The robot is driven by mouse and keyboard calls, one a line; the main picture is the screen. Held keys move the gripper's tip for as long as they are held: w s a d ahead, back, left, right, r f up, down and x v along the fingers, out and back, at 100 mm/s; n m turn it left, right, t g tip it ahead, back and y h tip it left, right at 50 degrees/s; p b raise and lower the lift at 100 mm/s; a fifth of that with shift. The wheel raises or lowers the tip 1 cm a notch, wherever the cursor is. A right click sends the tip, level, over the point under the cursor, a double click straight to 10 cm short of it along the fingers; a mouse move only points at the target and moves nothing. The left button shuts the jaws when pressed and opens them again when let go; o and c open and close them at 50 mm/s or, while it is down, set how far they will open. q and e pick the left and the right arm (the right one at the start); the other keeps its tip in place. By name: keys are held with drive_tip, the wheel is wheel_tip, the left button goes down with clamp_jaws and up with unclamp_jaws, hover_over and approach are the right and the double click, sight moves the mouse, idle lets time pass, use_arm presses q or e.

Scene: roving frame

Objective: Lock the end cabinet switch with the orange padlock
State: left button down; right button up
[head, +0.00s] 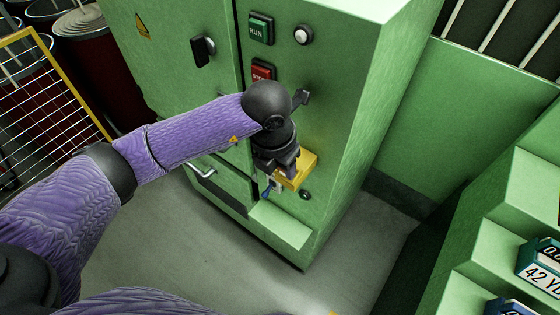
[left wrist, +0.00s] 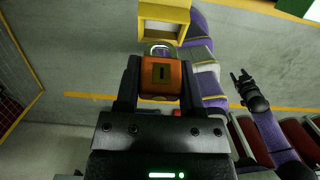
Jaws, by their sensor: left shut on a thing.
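The orange padlock (left wrist: 160,75) is between the fingers of my left gripper (left wrist: 157,88), with its metal shackle (left wrist: 160,50) pointing away from the palm. In the head view my left gripper (head: 280,166) is at the green end cabinet (head: 345,110), by a yellow box (head: 303,172) on its front. The padlock is hidden there. In the left wrist view the yellow box (left wrist: 164,17) is just beyond the shackle; contact is unclear. A black switch handle (head: 301,97) is on the cabinet above my gripper. My right gripper (left wrist: 240,80) appears open and empty.
A green RUN button (head: 261,28), a red button (head: 262,71) and a white one (head: 303,35) are on the cabinet. Another black handle (head: 203,49) is on the left door. A yellow-framed mesh fence (head: 45,88) is at left. Green shelving (head: 520,190) is at right.

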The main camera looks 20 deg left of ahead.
drive_tip(key=shift+f, duration=0.25)
idle(0.7)
drive_tip(key=shift+f+b, duration=0.2)
drive_tip(key=shift+b, duration=0.2)
drive_tip(key=shift+s+f+b, duration=0.15)
drive_tip(key=shift+f+b, duration=0.6)
drive_tip(key=shift+b, duration=0.05)
idle(5.2)
